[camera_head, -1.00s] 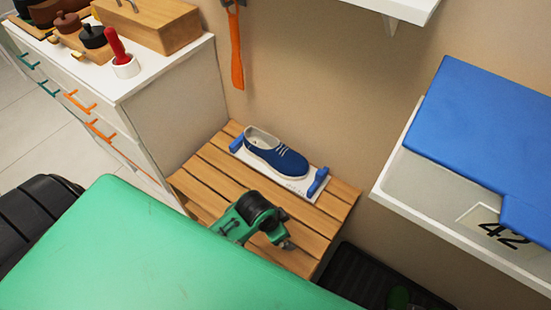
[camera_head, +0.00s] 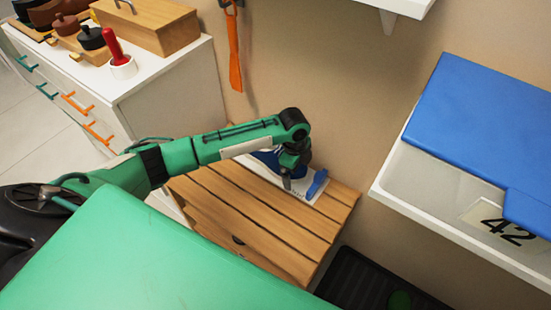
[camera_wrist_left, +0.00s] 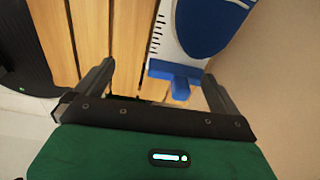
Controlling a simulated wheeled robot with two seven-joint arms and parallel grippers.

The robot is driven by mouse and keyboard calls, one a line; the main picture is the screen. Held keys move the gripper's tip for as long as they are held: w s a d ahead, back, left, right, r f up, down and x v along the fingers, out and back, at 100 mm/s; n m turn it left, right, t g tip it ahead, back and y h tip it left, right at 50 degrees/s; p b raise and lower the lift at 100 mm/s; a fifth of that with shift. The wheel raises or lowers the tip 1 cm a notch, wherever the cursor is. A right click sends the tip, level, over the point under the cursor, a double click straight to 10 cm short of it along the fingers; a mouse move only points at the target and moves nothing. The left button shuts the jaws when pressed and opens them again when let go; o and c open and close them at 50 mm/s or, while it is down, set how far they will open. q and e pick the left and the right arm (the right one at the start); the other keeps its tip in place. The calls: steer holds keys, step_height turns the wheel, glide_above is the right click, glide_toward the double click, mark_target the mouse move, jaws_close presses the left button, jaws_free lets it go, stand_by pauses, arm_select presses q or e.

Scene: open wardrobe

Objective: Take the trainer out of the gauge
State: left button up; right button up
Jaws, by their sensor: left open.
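The blue trainer (camera_head: 266,159) with a white sole sits on the gauge, largely hidden by my left arm in the head view. Its end shows at the top of the left wrist view (camera_wrist_left: 207,22). The gauge is a white plate (camera_head: 305,192) with ruler marks and a blue end stop (camera_head: 317,184). In the left wrist view, the stop (camera_wrist_left: 182,76) lies between the fingers' lines, nearer the right finger. My left gripper (camera_head: 292,180) is open over this end of the gauge, pointing down. Contact cannot be told. My right gripper is not in view.
The gauge lies on a slatted wooden bench (camera_head: 240,225) against the wall. A white drawer cabinet (camera_head: 165,90) stands left, a shelf with a blue lid (camera_head: 490,120) right. A black tray (camera_head: 365,280) is on the floor.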

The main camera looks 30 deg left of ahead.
arm_select(q)
steer(key=y, duration=0.1)
glide_toward(276, 147)
steer(key=shift+d+f+m, duration=0.2)
steer(key=shift+m, duration=0.2)
steer(key=shift+a+f, duration=0.15)
steer(key=shift+f, duration=0.05)
step_height(276, 147, down, 8)
steer(key=shift+w+f+b, duration=0.1)
steer(key=shift+b, duration=0.55)
steer(key=f, duration=0.4)
steer(key=shift+w+a+f+b, duration=0.1)
steer(key=shift+a+f+b, duration=0.15)
steer(key=shift+b, duration=0.15)
steer(key=shift+f, duration=0.25)
steer(key=c, duration=1.1)
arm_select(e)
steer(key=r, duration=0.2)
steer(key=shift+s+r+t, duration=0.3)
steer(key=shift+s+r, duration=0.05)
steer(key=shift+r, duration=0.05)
